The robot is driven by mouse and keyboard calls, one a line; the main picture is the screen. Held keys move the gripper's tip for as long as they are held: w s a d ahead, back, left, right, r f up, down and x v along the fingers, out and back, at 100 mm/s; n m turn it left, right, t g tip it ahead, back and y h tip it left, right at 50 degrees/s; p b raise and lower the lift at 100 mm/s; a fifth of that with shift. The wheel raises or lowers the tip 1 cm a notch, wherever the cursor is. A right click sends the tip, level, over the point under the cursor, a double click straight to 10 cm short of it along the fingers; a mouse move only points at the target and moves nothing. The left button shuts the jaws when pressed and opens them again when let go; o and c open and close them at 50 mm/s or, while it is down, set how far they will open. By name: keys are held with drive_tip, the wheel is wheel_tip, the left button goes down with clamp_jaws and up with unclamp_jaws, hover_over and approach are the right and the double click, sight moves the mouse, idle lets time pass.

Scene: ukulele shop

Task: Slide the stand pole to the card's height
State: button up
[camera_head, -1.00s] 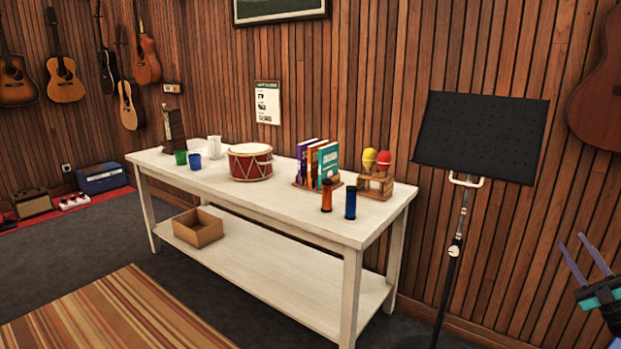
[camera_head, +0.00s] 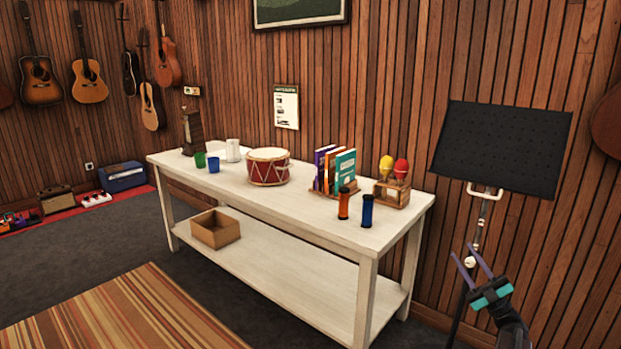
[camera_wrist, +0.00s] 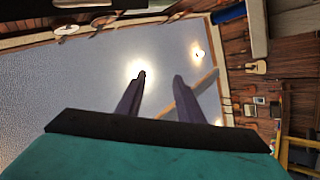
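The music stand has a black perforated desk (camera_head: 503,147), tilted, with a pale U-shaped handle (camera_head: 485,191) just below it. A thin silver upper pole (camera_head: 480,222) runs down to a round white knob (camera_head: 470,263) and a darker lower tube. My gripper (camera_head: 462,251) is open and empty, its two purple fingers pointing up beside the knob; one overlaps the knob in the picture, and contact cannot be told. In the wrist view the fingers (camera_wrist: 160,76) are apart with only ceiling between them. A card (camera_head: 286,107) with small print and pictures hangs on the wall behind the table.
A white table (camera_head: 300,220) stands left of the stand, holding a drum (camera_head: 268,166), books (camera_head: 336,170), maracas (camera_head: 393,168), shakers (camera_head: 355,206) and cups (camera_head: 206,162). A box (camera_head: 215,229) sits on its lower shelf.

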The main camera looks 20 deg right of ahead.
drive_tip(key=w+a+f+m+h+p, duration=0.1)
drive_tip(key=w+a+f+m+h, duration=0.15)
drive_tip(key=w+a+f, duration=0.4)
drive_tip(key=w+a+f+m+h+p, duration=0.1)
drive_tip(key=w+a+m+h, duration=0.15)
drive_tip(key=a, duration=0.65)
drive_tip(key=w+a+f+m+h+p, duration=0.1)
drive_tip(key=w+a+f+m, duration=0.3)
drive_tip(key=w+a, duration=0.3)
drive_tip(key=s+a+f+m+g+h+p, duration=0.2)
drive_tip(key=a+f+m+g+h, duration=0.45)
drive_tip(key=a+f, duration=1.2)
drive_tip(key=s+a+f+g+y+p, duration=0.1)
drive_tip(key=s+a+f+g, duration=0.2)
drive_tip(key=s+f+g, duration=0.5)
drive_tip(key=s+a+f+g+p, duration=0.1)
drive_tip(key=s+a+f+g, duration=0.3)
drive_tip(key=s+f, duration=0.8)
drive_tip(key=s+a+r+g, duration=0.2)
drive_tip(key=s+g, duration=0.9)
drive_tip(key=s, duration=1.6)
drive_tip(key=shift+s+y, duration=0.4)
drive_tip(key=shift+y, duration=0.05)
